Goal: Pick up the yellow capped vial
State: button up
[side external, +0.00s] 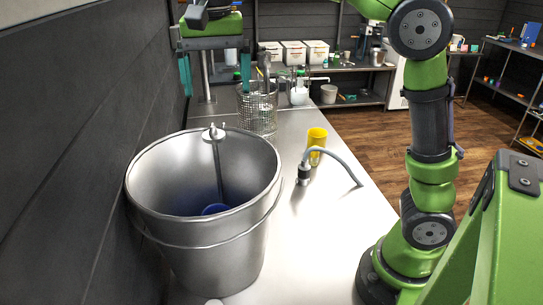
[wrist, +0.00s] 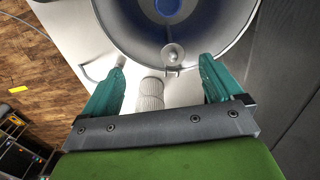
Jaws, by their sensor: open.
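My gripper (side external: 216,92) is high at the upper left of the side view, above the bench behind the bucket. Its teal fingers are wide apart with nothing held. In the wrist view my gripper (wrist: 163,62) is also open. A pale ribbed cylinder (wrist: 149,94) shows below and between the fingers, too blurred to identify.
A large steel bucket (side external: 166,241) with something blue inside fills the front left. A wire basket (side external: 258,120) with items stands behind it. A probe with a grey cable (side external: 343,164) lies beside the yellow container. A dark wall (side external: 62,130) borders the left.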

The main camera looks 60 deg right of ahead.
jog(key=c, duration=0.6)
jog(key=m+t+h, duration=0.2)
jog(key=m+t, duration=0.2)
jog(key=m, duration=2.8)
send_over(313, 155)
jog(key=s, duration=0.5)
notch_tip(313, 155, down, 21)
jog(key=x, duration=1.1)
jog(key=shift+a+f, duration=0.1)
jog(key=shift+a, duration=0.2)
jog(key=shift+a+x, duration=0.15)
jog(key=shift+x, duration=1.2)
jog(key=shift+a+x, duration=0.15)
jog(key=shift+x, duration=1.15)
